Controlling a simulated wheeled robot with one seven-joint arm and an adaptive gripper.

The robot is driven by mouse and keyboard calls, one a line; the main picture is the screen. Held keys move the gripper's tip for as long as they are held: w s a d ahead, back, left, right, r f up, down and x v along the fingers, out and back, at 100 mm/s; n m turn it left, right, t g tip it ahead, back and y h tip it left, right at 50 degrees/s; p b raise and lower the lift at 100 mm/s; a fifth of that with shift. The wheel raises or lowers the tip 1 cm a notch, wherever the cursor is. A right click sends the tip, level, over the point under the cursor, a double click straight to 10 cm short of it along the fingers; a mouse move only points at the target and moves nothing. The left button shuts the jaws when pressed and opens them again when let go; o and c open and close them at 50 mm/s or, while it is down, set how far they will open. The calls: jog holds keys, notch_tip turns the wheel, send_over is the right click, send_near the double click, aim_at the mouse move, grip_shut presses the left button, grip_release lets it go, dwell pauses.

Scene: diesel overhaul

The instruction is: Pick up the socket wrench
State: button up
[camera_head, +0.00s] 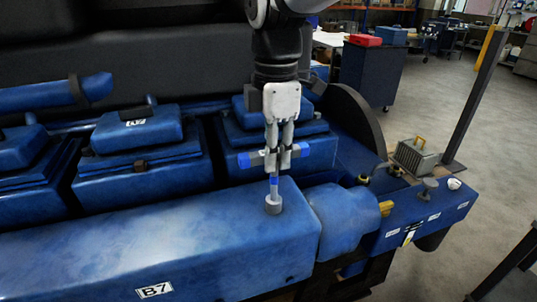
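The socket wrench (274,186) stands upright on the blue engine cover in the head view. It has a T-shaped crossbar with blue ends, a thin shaft with a blue band and a grey round socket (273,205) at the bottom. The socket appears to rest on the cover's top. My gripper (278,158) points down, with its fingertips at the crossbar. A narrow gap shows between the fingers. They hide the middle of the bar, and I cannot tell whether they press on it.
The blue engine cover (160,245) marked B7 runs across the front. Blue raised boxes (140,128) stand behind it. A small grey finned box (415,158) and a knob (430,186) sit at right. A dark post (475,95) rises beyond them. Open floor (480,240) lies at right.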

jog(key=shift+r, duration=0.15)
grip_shut()
jog(key=shift+r, duration=0.55)
notch_tip(320, 180, up, 2)
jog(key=shift+w+r+b, duration=0.1)
jog(key=shift+b, duration=0.45)
jog(key=s+d, duration=0.3)
jog(key=s, duration=0.4)
jog(key=s+d+r+b, duration=0.1)
jog(key=s+d, duration=0.3)
jog(key=s, duration=0.3)
jog(key=shift+s+r, duration=0.2)
jog(key=shift+s, duration=0.1)
jog(key=shift+o, duration=0.8)
grip_release()
grip_shut()
jog(key=shift+w, duration=0.1)
